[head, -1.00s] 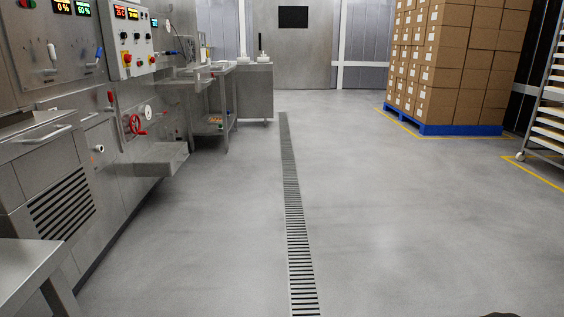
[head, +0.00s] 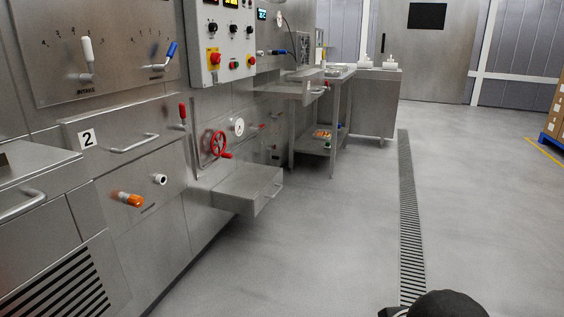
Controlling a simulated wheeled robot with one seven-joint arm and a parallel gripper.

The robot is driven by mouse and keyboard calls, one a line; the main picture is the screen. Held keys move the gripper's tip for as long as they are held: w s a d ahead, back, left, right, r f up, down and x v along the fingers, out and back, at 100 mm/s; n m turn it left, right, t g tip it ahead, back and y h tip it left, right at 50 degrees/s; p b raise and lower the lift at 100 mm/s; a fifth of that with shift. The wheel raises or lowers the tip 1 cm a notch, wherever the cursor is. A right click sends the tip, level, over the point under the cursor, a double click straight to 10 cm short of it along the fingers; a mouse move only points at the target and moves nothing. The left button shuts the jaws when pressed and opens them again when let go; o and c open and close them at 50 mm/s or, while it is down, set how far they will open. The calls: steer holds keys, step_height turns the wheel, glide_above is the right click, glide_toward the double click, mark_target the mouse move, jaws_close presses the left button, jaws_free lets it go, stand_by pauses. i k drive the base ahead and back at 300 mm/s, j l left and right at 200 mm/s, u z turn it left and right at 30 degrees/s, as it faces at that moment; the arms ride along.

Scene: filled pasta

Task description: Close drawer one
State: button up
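A grey metal drawer (head: 238,190) sticks out of the machine front, low down and left of the middle in the head view. It stands open, with a handle on its front end. No number can be read on it, so I cannot tell whether it is drawer one. A drawer front with the label "2" (head: 87,138) is at the left, with a bar handle (head: 135,144). Farther back, a metal tray or drawer (head: 290,88) also juts out, with no readable number. My gripper is not in view; only a dark part of me shows at the bottom right.
A red handwheel (head: 219,146) and an orange-capped fitting (head: 130,200) stick out of the machine front. A metal table (head: 338,110) stands beyond it. Open grey floor lies to the right, crossed by a drain grate (head: 408,210).

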mark_target(311, 89)
steer(key=i+j, duration=0.1)
steer(key=i, duration=0.4)
steer(key=i+z, duration=0.1)
steer(key=i, duration=0.35)
steer(key=i+j, duration=0.2)
steer(key=i, duration=0.3)
steer(key=i+j+z, duration=0.1)
steer(key=i, duration=0.35)
